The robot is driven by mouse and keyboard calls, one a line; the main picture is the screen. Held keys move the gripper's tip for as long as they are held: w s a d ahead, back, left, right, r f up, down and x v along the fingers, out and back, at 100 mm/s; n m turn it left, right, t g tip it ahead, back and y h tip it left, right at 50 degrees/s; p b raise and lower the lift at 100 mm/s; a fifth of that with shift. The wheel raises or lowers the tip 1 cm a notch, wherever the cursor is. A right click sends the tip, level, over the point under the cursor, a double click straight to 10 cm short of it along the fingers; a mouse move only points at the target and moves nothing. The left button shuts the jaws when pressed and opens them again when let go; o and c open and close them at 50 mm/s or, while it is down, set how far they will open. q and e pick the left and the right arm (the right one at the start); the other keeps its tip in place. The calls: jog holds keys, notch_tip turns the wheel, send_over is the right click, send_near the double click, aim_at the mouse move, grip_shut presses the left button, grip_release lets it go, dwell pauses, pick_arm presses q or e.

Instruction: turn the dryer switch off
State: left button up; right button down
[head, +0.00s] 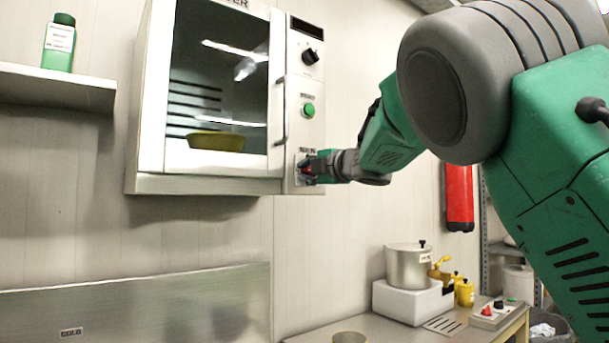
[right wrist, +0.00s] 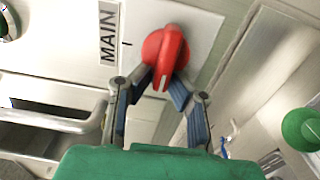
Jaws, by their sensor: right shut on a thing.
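The dryer (head: 155,90) is a white wall cabinet with a glass door and a control panel on its right side. Its red rotary switch (right wrist: 167,55) sits on a white plate beside a label reading MAIN in the right wrist view. My right gripper (head: 307,170) is at the lower part of the panel in the head view. In the right wrist view my right gripper (right wrist: 165,82) has its two fingers shut on the red switch, one on each side. In the head view the fingers mostly hide the switch. My left gripper is not in view.
A green button (head: 309,110) and a black knob (head: 311,56) are above on the panel. The door handle (head: 282,112) runs close to the left. A yellow bowl (head: 216,140) is inside. A red cylinder (head: 459,196) hangs at right.

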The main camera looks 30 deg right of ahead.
jog(key=shift+w+a+f, duration=0.1)
jog(key=shift+f, duration=0.35)
jog(key=c, duration=1.6)
grip_release()
jog(key=shift+r, duration=0.2)
jog(key=shift+s, duration=0.3)
jog(key=shift+s+d, duration=0.2)
jog(key=shift+s, duration=2.7)
jog(key=shift+s+d, duration=0.2)
jog(key=shift+s, duration=2.7)
jog(key=shift+f, duration=0.1)
